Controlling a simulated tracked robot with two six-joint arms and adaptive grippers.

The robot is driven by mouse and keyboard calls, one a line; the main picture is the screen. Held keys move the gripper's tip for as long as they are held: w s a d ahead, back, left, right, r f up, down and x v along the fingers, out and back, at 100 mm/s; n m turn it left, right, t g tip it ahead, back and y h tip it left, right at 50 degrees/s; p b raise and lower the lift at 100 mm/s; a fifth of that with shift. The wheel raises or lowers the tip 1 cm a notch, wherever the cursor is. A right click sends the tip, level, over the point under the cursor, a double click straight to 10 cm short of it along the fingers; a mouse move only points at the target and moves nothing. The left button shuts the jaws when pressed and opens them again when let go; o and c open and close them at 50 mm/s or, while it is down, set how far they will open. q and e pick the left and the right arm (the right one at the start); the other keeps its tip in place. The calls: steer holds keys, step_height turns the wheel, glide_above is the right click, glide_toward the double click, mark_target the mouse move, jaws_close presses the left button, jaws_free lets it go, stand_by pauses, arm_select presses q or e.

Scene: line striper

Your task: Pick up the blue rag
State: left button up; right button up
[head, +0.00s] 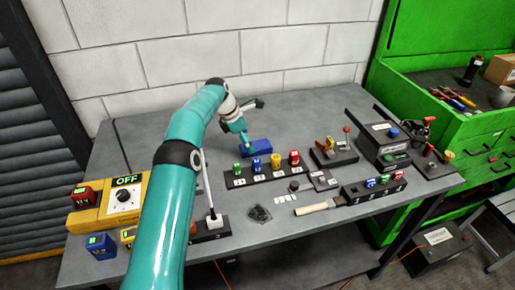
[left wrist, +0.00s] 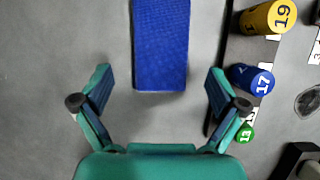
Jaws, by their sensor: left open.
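The blue rag (head: 257,147) lies on the grey table near the back, below the white wall. In the left wrist view the rag (left wrist: 161,45) is a flat blue rectangle with a textured surface, at the top middle. My left gripper (left wrist: 159,95) is open and empty, its fingers spread to either side of the rag's width, with the rag's near edge just ahead of them. In the head view my left gripper (head: 243,138) is over the left end of the rag and partly covers it. My right gripper is not in view.
A black rack (head: 261,178) with green, blue, yellow and red numbered pieces stands just in front of the rag. In the left wrist view, its blue piece 17 (left wrist: 252,80) is close to the right finger. A yellow OFF box (head: 122,201) is at left; table left of the rag is clear.

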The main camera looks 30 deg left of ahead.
arm_select(q)
steer(key=shift+x, duration=1.45)
steer(key=c, duration=1.1)
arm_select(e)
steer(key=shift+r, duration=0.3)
arm_select(q)
steer(key=shift+a+r, duration=0.1)
steer(key=shift+r, duration=0.05)
steer(key=shift+c, duration=0.2)
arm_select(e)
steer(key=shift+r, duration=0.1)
